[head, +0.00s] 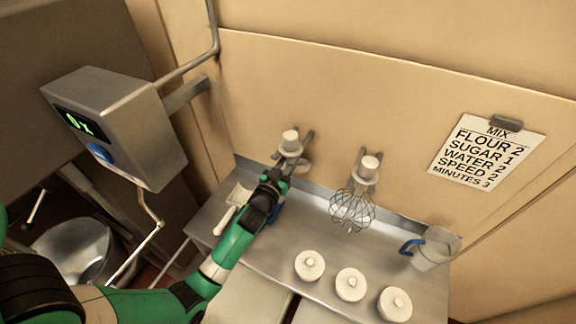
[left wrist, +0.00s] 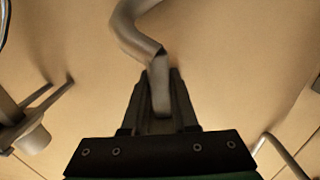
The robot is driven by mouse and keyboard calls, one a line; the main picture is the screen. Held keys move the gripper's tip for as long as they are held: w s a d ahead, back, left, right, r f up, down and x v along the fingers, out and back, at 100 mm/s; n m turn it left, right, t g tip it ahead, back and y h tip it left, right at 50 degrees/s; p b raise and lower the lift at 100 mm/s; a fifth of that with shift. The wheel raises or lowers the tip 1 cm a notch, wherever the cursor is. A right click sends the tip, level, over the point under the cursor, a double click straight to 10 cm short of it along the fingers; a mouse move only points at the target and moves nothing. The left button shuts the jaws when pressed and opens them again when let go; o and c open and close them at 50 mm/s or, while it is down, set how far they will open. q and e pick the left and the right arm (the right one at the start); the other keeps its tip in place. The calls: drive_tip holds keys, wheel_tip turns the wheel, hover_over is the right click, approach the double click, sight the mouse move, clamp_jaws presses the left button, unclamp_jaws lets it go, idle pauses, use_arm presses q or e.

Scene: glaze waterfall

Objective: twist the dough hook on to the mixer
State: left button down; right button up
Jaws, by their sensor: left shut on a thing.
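The dough hook is a grey curved metal bar, seen in the left wrist view (left wrist: 140,30). Its white cap (head: 290,138) shows at the left wall holder (head: 303,142) in the head view. My left gripper (head: 274,180) is shut on the hook's straight shaft, just below that holder; the gripper and arm hide part of the hook. I cannot tell whether the cap still rests in the holder. The mixer (head: 130,120) is a grey box at the left with a lit green display and a blue button. A metal bowl (head: 75,245) stands below it. My right gripper is out of view.
A wire whisk (head: 352,208) hangs in the right wall holder. The steel counter (head: 210,225) carries a white scoop (head: 228,212), several round white lids (head: 350,284) and a clear jug (head: 436,250) with a blue handle. A recipe sheet (head: 486,150) hangs on the wall.

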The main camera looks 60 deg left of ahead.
use_arm(q)
drive_tip(key=shift+r+p, duration=0.6)
drive_tip(key=shift+r, duration=0.3)
drive_tip(key=shift+s, duration=0.1)
drive_tip(key=b+v, duration=0.2)
drive_tip(key=v, duration=1.4)
drive_tip(key=shift+r, duration=0.2)
idle(0.6)
